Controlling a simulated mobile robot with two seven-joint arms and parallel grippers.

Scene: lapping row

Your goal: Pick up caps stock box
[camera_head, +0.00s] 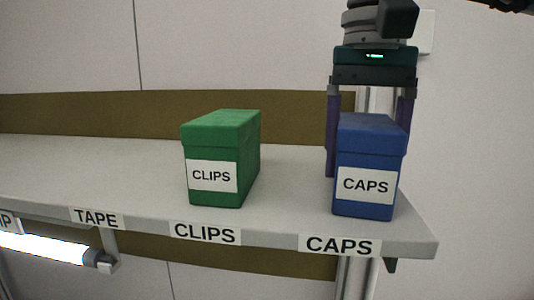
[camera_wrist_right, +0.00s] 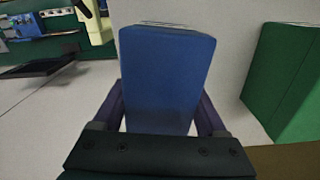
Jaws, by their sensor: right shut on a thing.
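The blue caps stock box (camera_head: 368,205) stands upright at the right end of the shelf, above the CAPS label. A white CAPS label is on its front. My right gripper (camera_head: 369,135) comes down from above, with one finger on each side of the box, and is shut on it. In the right wrist view, the blue box (camera_wrist_right: 165,75) lies between the two fingers. I cannot tell any gap between the box's base and the shelf. My left gripper is not in view.
A green CLIPS box (camera_head: 228,150) stands left of the blue box with a gap between; it also shows in the right wrist view (camera_wrist_right: 290,80). The grey shelf (camera_head: 90,175) is bare further left. A lit tube lamp (camera_head: 45,247) hangs under the shelf's front edge.

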